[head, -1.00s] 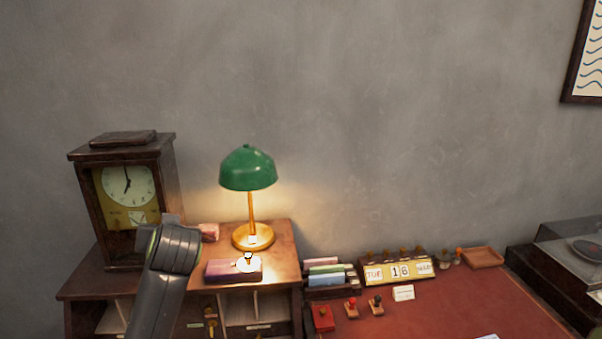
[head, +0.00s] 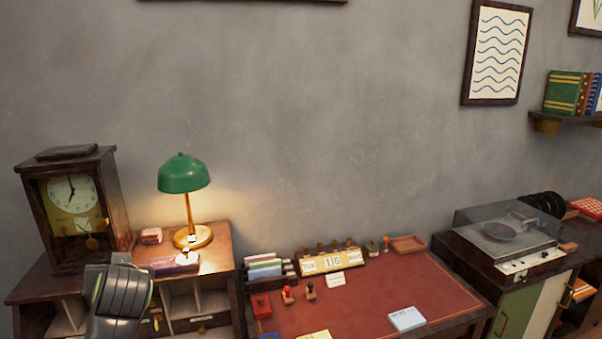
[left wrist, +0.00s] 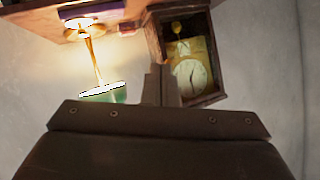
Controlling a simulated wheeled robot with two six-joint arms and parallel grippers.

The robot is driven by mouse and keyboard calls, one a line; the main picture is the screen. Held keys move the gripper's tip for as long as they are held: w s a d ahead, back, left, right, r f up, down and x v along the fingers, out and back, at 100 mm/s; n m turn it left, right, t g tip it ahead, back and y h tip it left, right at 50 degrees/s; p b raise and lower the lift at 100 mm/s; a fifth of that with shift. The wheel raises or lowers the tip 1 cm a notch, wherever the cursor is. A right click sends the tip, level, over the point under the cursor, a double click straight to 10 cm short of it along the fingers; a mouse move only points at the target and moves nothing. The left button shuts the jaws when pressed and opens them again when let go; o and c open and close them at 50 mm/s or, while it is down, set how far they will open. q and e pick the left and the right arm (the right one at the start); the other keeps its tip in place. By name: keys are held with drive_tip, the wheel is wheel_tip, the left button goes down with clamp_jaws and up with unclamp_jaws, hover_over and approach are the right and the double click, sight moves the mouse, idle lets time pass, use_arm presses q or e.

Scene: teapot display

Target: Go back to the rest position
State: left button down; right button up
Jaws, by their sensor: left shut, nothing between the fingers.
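My left arm (head: 120,295) comes in at the lower left of the head view, in front of the pigeonhole desk; its fingers are hidden there behind the wrist. In the left wrist view my left gripper (left wrist: 161,84) is shut with its fingers together and nothing between them. Beyond the fingers, that view shows the wooden clock (left wrist: 190,60) and the green lamp (left wrist: 112,95), upside down. My right gripper is not in view.
The wooden clock (head: 75,210) and green lamp (head: 184,175) stand on the desk's top. To the right are a red writing surface (head: 370,290) with a calendar block (head: 331,262) and stamps, then a record player (head: 505,235). Pictures hang on the grey wall.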

use_arm(q)
drive_tip(key=s+f+m+g+h, duration=0.1)
drive_tip(key=s+f+g+h, duration=0.1)
drive_tip(key=s+f, duration=0.55)
drive_tip(key=s+f+m+g+h, duration=0.1)
drive_tip(key=s+f, duration=0.4)
drive_tip(key=f, duration=0.6)
drive_tip(key=s+d+f+g+h, duration=0.1)
drive_tip(key=s+d+f, duration=0.15)
drive_tip(key=s, duration=0.45)
drive_tip(key=s+d+f+m+g+h, duration=0.1)
drive_tip(key=s+f, duration=0.3)
drive_tip(key=s, duration=0.4)
drive_tip(key=s+d+f+g+h, duration=0.1)
drive_tip(key=s+d+f+g, duration=0.15)
drive_tip(key=s, duration=0.45)
wheel_tip(320, 180, down, 26)
drive_tip(key=a, duration=0.3)
drive_tip(key=s+d+f+g+h, duration=0.1)
drive_tip(key=s+f, duration=1.4)
drive_tip(key=shift+d+f+b, duration=0.35)
drive_tip(key=shift+d, duration=0.05)
drive_tip(key=shift+g, duration=0.25)
